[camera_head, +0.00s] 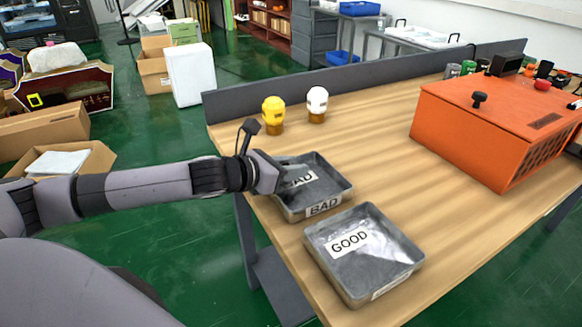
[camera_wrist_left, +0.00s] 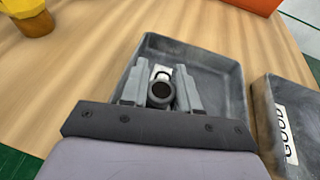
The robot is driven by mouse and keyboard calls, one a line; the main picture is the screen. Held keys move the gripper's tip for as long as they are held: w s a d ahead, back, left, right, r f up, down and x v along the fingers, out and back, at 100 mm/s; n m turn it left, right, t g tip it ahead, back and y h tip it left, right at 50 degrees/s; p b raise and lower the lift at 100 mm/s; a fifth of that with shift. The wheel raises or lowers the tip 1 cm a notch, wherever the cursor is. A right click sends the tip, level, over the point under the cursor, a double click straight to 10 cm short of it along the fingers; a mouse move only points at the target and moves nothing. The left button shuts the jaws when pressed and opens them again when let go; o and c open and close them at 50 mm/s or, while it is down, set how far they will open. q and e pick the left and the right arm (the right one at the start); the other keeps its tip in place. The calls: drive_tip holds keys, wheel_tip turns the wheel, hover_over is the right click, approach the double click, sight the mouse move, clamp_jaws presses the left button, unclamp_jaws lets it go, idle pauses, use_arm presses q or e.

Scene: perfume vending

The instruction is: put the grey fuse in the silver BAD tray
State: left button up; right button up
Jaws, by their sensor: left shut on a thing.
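The silver BAD tray (camera_head: 322,208) stands near the left edge of the wooden table, and it also shows in the left wrist view (camera_wrist_left: 226,105). My left gripper (camera_head: 280,185) reaches over the tray from the left. In the left wrist view its fingers (camera_wrist_left: 160,92) are shut on a small dark grey cylinder, the grey fuse (camera_wrist_left: 160,94), with its round end towards the camera. The fuse is over or inside the tray; its exact height above the floor I cannot tell. In the head view the gripper hides the fuse. My right gripper is in neither view.
The GOOD tray (camera_head: 375,262) stands just right of and nearer than the BAD tray. An orange machine (camera_head: 490,130) fills the right side. The table's middle is clear.

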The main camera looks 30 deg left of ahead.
use_arm(q)
drive_tip(key=shift+f, duration=0.15)
drive_tip(key=o, duration=0.8)
drive_tip(key=shift+c, duration=0.2)
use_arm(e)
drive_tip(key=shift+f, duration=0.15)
use_arm(q)
drive_tip(key=b+v, duration=0.1)
drive_tip(key=v, duration=0.6)
drive_tip(key=shift+w, duration=0.1)
drive_tip(key=shift+b+v, duration=0.85)
drive_tip(key=shift+v, duration=0.3)
drive_tip(key=shift+b+v, duration=1.4)
drive_tip(key=shift+v, duration=0.1)
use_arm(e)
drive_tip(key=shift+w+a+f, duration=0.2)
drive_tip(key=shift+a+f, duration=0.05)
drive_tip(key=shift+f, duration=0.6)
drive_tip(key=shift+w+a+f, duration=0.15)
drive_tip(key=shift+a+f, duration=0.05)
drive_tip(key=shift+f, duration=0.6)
